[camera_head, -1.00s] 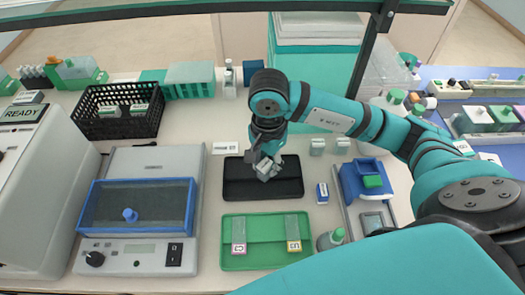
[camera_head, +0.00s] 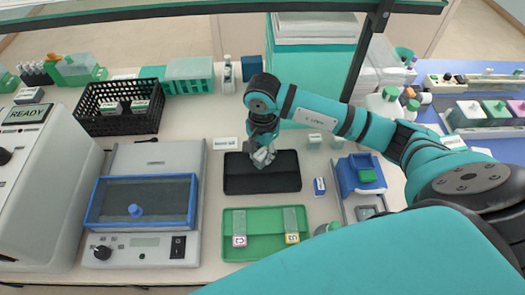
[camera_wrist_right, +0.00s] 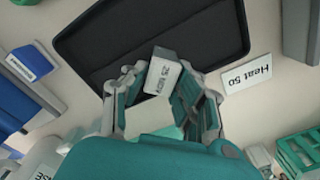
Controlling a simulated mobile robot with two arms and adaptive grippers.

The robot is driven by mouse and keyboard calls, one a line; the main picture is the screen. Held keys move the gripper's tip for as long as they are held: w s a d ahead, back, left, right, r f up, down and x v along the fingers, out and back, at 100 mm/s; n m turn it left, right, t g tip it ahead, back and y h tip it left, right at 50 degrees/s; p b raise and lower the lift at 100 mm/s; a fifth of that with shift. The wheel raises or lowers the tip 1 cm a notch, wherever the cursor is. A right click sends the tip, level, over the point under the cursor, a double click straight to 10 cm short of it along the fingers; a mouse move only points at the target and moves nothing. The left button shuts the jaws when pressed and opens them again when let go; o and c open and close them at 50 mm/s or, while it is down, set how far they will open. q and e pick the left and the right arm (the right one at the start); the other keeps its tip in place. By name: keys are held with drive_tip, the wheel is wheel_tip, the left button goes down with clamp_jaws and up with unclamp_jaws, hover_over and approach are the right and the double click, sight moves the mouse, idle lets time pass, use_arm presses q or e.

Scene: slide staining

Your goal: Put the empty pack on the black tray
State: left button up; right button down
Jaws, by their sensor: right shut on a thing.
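My right gripper (camera_head: 261,150) is shut on a small white and grey-green pack (camera_wrist_right: 163,77) with dark print on it. In the right wrist view the gripper's fingers (camera_wrist_right: 165,98) lie on both sides of the pack. The pack is tilted, and whether it is empty cannot be seen. The black tray (camera_head: 240,184) lies flat on the bench under the pack; it also shows in the right wrist view (camera_wrist_right: 215,35). The pack is over the tray's back middle part; I cannot tell if it touches. The tray looks bare otherwise. My left gripper is not in view.
A green tray (camera_head: 264,247) with two slides lies in front of the black tray. A heater with a blue-framed lid (camera_head: 140,200) stands to the left. A blue holder (camera_head: 348,178) and a small blue box (camera_head: 319,187) are to the right. A black basket (camera_head: 110,125) is back left.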

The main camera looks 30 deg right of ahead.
sight(262, 152)
drive_tip(key=c, duration=1.1)
unclamp_jaws()
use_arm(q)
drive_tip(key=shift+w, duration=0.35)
use_arm(e)
drive_tip(key=shift+o, duration=0.3)
drive_tip(key=shift+r, duration=0.1)
use_arm(q)
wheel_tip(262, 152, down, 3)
drive_tip(key=b, duration=0.2)
drive_tip(key=shift+b, duration=0.4)
use_arm(e)
wheel_tip(262, 152, up, 12)
